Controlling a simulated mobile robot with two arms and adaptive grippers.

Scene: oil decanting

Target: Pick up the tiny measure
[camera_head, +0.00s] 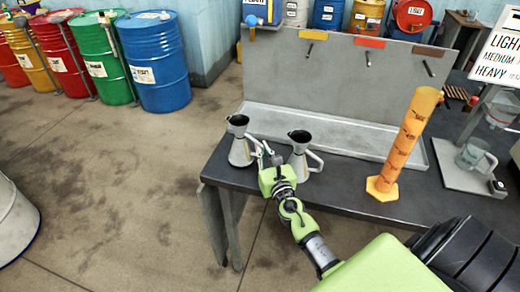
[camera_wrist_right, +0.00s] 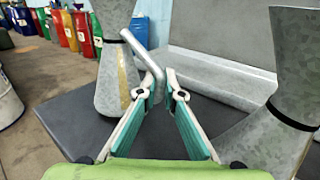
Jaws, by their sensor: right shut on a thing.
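Two grey metal measures with flared spouts and side handles stand upright on the dark table (camera_head: 350,196). The left measure (camera_head: 239,150) also shows in the right wrist view (camera_wrist_right: 117,75), its bent handle reaching between my fingers. The right measure (camera_head: 299,163) stands close by and fills the right side of the wrist view (camera_wrist_right: 270,145). I cannot tell from size which is the tiny one. My right gripper (camera_head: 267,154) is between the two measures, its fingers shut on the left measure's handle; in the wrist view the fingertips (camera_wrist_right: 160,90) sit at the handle's lower end. My left gripper is not in view.
A tall orange graduated cylinder (camera_head: 405,145) stands to the right on the table. A grey backboard with a ledge (camera_head: 330,132) rises behind the measures. A clear jug (camera_head: 474,155) sits on a stand at far right. Coloured drums (camera_head: 155,60) are well behind, on the floor.

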